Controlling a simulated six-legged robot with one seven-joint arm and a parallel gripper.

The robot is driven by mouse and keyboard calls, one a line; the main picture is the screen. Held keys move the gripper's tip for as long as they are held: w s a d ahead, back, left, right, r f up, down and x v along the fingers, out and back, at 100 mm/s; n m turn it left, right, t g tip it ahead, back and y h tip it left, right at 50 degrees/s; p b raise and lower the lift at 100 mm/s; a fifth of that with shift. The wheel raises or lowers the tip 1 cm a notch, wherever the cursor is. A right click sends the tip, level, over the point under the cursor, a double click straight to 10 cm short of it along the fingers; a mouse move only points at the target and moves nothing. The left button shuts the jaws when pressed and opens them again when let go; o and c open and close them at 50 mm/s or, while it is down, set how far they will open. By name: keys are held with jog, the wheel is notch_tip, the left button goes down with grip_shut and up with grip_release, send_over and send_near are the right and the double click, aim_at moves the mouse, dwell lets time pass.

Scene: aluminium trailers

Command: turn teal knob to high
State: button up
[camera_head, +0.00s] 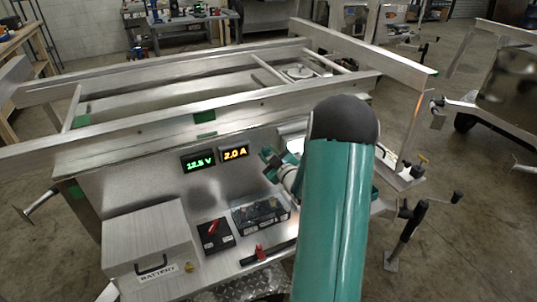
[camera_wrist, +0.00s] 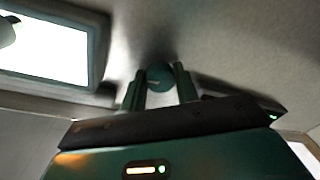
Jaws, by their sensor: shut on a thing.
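The teal knob (camera_wrist: 160,76) is on the metal panel in the wrist view, a round knob with a pale mark on its face. My gripper (camera_wrist: 159,84) has one finger on each side of the knob and is shut on it. In the head view my arm hides the knob, and only part of my gripper (camera_head: 272,160) shows against the panel, left of the arm. I cannot tell which setting the knob points to.
A bright framed screen (camera_wrist: 45,45) is beside the knob in the wrist view. On the trailer, a green 12.5 V display (camera_head: 198,162) and an amber 2.0 A display (camera_head: 234,153) sit on the panel. Below are a battery box (camera_head: 148,240) and black batteries (camera_head: 262,214).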

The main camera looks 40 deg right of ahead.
jog(key=m, duration=0.8)
jog(key=shift+t+h, duration=0.3)
jog(key=m, duration=0.5)
jog(key=shift+f+h, duration=0.1)
jog(key=shift+h, duration=0.2)
jog(key=m, duration=0.4)
jog(key=shift+h, duration=0.3)
jog(key=m, duration=0.5)
jog(key=shift+a+h, duration=0.1)
jog(key=shift+h, duration=0.2)
jog(key=m, duration=0.4)
jog(key=shift+g+h, duration=0.3)
jog(key=shift+g, duration=0.1)
jog(key=m, duration=0.3)
jog(key=shift+m, duration=0.4)
jog(key=shift+m+g, duration=0.3)
jog(key=shift+m, duration=1.6)
